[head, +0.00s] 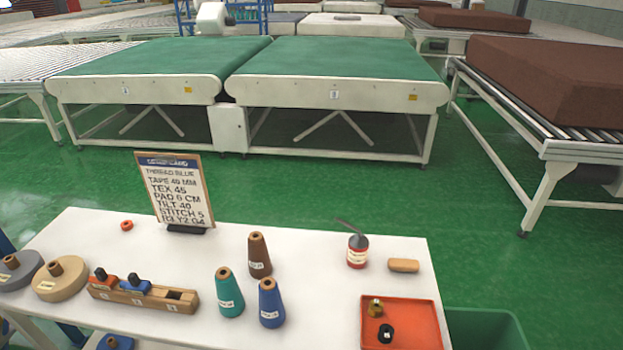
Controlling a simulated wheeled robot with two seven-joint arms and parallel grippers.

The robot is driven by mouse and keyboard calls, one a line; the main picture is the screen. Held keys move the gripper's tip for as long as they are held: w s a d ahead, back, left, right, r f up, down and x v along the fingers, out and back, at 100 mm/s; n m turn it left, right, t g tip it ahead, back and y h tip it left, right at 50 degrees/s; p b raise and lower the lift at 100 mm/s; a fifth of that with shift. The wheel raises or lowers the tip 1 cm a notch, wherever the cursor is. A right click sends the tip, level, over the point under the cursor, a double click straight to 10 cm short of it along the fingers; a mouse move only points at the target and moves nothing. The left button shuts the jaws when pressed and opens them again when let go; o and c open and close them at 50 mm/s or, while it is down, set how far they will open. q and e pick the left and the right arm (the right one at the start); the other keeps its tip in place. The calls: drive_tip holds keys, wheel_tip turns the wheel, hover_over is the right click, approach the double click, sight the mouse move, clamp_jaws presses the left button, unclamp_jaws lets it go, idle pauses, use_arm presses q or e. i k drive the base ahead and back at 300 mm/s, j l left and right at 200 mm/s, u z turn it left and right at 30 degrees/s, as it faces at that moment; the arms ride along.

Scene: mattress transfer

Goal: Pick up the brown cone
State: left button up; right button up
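The brown cone (259,256) stands upright on the white table (330,285), with a small white label low on its front. A teal cone (229,295) stands in front of it to the left, and a blue cone (271,304) stands in front of it, slightly to the right. The three cones stand close together, and the blue cone's top comes near the brown cone's base in the picture. Neither of my grippers shows in the head view.
A sign board (174,190) stands behind left. A wooden holder (142,294) and tape rolls (60,278) lie left. A red-labelled bottle (357,252), a tan block (404,265) and an orange tray (427,325) are right. A green bin (488,328) is beside the table.

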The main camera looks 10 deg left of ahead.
sight(260, 265)
drive_tip(key=j+z, duration=0.2)
drive_tip(key=j, duration=1.2)
drive_tip(key=i, duration=0.05)
